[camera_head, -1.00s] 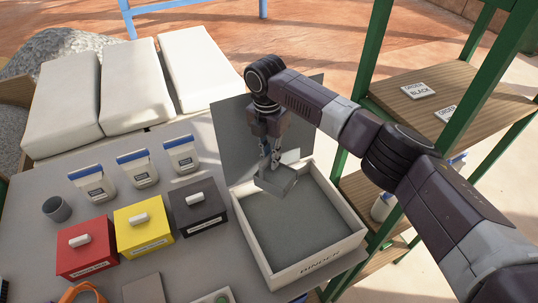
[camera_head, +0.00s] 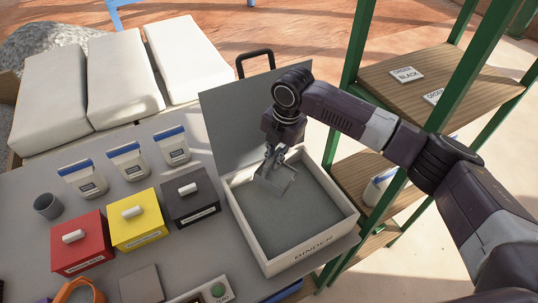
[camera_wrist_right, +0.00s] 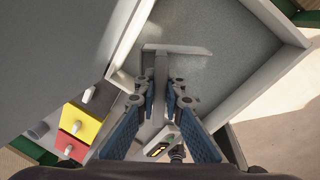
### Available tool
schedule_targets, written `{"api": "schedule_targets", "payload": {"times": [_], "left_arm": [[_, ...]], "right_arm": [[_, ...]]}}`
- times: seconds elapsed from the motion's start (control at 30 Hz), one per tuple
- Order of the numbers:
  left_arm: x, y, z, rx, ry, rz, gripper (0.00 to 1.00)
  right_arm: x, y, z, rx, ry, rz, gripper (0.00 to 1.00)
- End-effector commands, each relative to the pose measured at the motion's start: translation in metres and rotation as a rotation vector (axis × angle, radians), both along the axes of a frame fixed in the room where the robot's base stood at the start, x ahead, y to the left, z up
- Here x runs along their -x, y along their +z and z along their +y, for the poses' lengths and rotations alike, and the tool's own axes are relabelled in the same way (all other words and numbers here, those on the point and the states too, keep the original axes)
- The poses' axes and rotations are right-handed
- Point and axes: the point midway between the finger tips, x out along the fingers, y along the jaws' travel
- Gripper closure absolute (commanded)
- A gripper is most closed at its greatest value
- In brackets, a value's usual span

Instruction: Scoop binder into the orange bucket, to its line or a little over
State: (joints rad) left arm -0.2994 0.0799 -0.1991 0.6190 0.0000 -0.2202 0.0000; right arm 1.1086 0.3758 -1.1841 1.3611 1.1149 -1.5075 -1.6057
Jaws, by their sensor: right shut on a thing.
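My right gripper (camera_head: 274,157) is shut on a grey scoop (camera_head: 277,179) over the far left part of the white binder box (camera_head: 300,262). The wrist view shows the same gripper (camera_wrist_right: 160,90) closed around the scoop's handle, with the scoop (camera_wrist_right: 178,50) beyond the fingertips. Grey binder (camera_head: 300,220) covers the floor of the box. I cannot tell whether the scoop touches the binder or carries any. A curved orange part, apparently of the orange bucket (camera_head: 66,291), shows at the bottom left edge; its inside and line are not visible. My left gripper is out of view.
A grey panel (camera_head: 225,115) stands upright behind the box. Red (camera_head: 78,243), yellow (camera_head: 135,220) and black (camera_head: 190,196) boxes sit left of it. A scale with a green button (camera_head: 218,290) is in front. A green-framed shelf (camera_head: 360,95) stands at the right.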

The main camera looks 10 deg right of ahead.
Motion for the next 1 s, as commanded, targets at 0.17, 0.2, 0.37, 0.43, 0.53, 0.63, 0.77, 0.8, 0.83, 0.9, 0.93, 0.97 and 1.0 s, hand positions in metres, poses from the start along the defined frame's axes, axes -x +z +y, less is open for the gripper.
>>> {"api": "schedule_targets", "payload": {"times": [0.17, 0.2, 0.37, 0.43, 0.53, 0.63, 0.77, 0.8, 0.83, 0.9, 0.93, 0.97, 1.0], "left_arm": [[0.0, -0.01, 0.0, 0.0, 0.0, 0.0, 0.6], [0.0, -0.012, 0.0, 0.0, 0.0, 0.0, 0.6], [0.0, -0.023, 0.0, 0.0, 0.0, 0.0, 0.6], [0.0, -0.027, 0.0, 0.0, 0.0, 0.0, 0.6], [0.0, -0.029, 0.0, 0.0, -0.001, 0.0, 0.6], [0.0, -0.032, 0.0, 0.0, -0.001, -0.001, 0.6], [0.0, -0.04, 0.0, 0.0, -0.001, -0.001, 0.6], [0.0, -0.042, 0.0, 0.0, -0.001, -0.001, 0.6], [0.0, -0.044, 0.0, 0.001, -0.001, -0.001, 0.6], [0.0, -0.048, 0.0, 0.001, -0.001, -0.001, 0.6], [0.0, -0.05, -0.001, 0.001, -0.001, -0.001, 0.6], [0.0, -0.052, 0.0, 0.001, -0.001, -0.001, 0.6], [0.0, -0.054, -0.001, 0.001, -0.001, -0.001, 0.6]], "right_arm": [[0.006, 0.001, -0.009, -0.068, -0.001, -0.055, 1.0], [0.007, 0.002, -0.011, -0.081, -0.001, -0.066, 1.0], [0.01, 0.002, -0.016, -0.126, -0.002, -0.1, 1.0], [0.013, 0.003, -0.018, -0.146, -0.002, -0.116, 1.0], [0.017, 0.004, -0.023, -0.185, -0.003, -0.142, 1.0], [0.02, 0.005, -0.028, -0.228, -0.002, -0.178, 1.0], [0.025, 0.003, -0.034, -0.284, -0.003, -0.22, 1.0], [0.027, 0.003, -0.035, -0.3, -0.002, -0.233, 1.0], [0.027, 0.004, -0.037, -0.311, -0.003, -0.241, 1.0], [0.029, 0.003, -0.039, -0.335, -0.003, -0.258, 1.0], [0.03, 0.003, -0.04, -0.346, -0.003, -0.268, 1.0], [0.03, 0.004, -0.041, -0.355, -0.003, -0.276, 1.0], [0.032, 0.004, -0.043, -0.369, -0.002, -0.287, 1.0]]}}
